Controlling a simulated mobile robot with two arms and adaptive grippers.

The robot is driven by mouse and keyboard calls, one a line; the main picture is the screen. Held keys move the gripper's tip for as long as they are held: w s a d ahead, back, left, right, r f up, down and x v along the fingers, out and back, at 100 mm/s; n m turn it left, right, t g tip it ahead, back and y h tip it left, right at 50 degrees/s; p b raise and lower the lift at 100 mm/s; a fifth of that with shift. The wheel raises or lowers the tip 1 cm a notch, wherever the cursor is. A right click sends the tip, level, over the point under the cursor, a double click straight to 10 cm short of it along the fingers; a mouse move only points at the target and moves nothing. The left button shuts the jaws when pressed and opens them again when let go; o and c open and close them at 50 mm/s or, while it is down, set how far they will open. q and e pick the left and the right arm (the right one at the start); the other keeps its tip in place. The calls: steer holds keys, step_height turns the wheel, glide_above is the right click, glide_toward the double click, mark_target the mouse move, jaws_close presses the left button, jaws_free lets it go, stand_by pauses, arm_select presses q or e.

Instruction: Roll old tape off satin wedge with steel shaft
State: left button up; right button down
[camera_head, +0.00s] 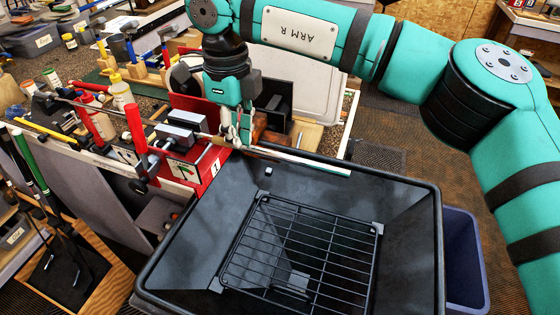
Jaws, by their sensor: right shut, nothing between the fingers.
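The club's pale, tape-coloured shaft end (305,161) sticks out to the right from the red bench vise (205,165), over the back edge of the black tub. The shaft runs nearly level, sloping slightly down to the right in the picture. The wedge head cannot be made out. My right gripper (236,140) points down at the shaft just right of the vise, its fingers shut with nothing between them. Whether the fingertips touch the shaft cannot be told. My left gripper is out of view.
A black tub (400,200) with a wire rack (300,250) in it stands below the shaft; the rack looks empty. A blue bin (462,260) is to its right. The bench at left is crowded with bottles (122,92), clamps and tools. A brown object (262,128) is behind my gripper.

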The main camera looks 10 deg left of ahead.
steer(key=shift+s+d, duration=0.1)
steer(key=shift+d, duration=0.5)
steer(key=shift+d+f+b, duration=0.15)
steer(key=shift+d+b, duration=0.1)
steer(key=shift+b, duration=0.05)
steer(key=d+b, duration=0.2)
steer(key=shift+s+d+f, duration=0.1)
steer(key=shift+s+d, duration=0.2)
steer(key=shift+d, duration=0.05)
steer(key=shift+s+d, duration=0.15)
steer(key=shift+d, duration=0.4)
steer(key=shift+r, duration=0.2)
